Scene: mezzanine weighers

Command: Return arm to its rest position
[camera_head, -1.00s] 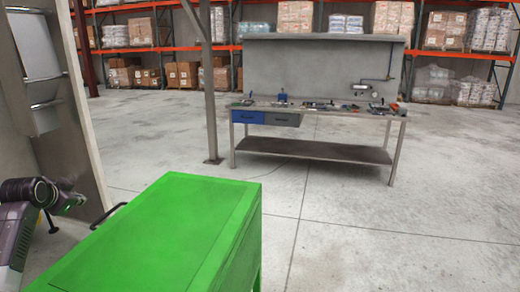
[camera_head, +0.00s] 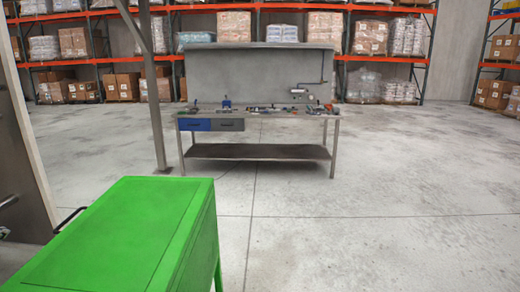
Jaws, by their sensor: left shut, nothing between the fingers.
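The rest of my left arm is out of the picture. My right arm and right gripper are not in view.
A green cabinet (camera_head: 115,235) with a dark handle stands close at the lower left. A grey wall panel (camera_head: 28,165) and a post (camera_head: 155,100) stand behind it. A workbench (camera_head: 258,115) with tools stands ahead, before loaded racks (camera_head: 345,60). The floor (camera_head: 400,210) on the right is clear.

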